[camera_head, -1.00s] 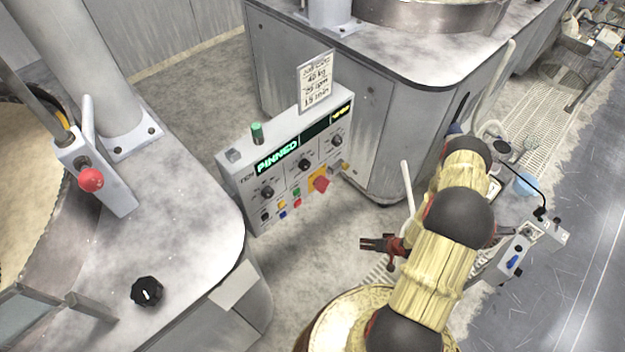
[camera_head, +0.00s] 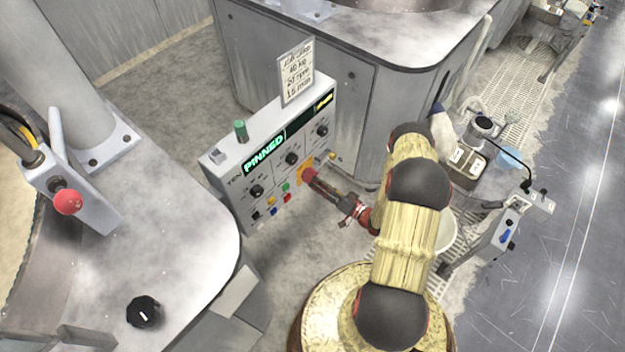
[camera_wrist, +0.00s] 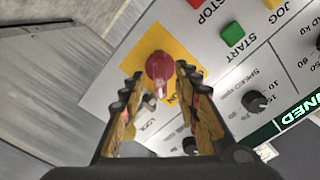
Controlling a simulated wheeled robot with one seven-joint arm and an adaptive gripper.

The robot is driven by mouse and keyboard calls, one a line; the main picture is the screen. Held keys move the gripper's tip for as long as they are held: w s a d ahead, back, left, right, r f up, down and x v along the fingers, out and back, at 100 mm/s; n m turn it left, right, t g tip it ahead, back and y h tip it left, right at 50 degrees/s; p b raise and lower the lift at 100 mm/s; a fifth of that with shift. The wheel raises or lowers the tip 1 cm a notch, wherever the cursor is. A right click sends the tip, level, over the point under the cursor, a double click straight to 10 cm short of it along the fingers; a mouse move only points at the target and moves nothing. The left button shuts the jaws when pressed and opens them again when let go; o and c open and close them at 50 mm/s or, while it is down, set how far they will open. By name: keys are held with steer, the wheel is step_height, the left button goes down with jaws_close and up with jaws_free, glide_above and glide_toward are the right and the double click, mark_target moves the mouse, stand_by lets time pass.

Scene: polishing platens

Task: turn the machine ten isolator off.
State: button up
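The machine ten control panel (camera_head: 236,201) is a grey box marked TEN with a green lit display reading PINNED. Its isolator is a red rotary handle on a yellow plate (camera_head: 303,174), low on the panel's right side. In the wrist view the red handle (camera_wrist: 159,68) shows between and just beyond the fingertips. My gripper (camera_head: 317,183) reaches the panel from the right and hides most of the handle in the head view. In the wrist view my gripper (camera_wrist: 160,85) has its two fingers spread on either side of the handle. I cannot see either finger touching it.
START (camera_wrist: 232,34) and STOP buttons and small black knobs (camera_wrist: 255,101) sit close around the yellow plate. A printed card (camera_head: 296,72) stands atop the panel. A platen machine with a red-knobbed lever (camera_head: 68,202) is at left. Open floor lies below the panel.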

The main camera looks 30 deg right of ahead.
mark_target(311, 176)
steer(key=shift+x, duration=1.85)
steer(key=shift+c, duration=0.4)
steer(key=c, duration=0.7)
jaws_close()
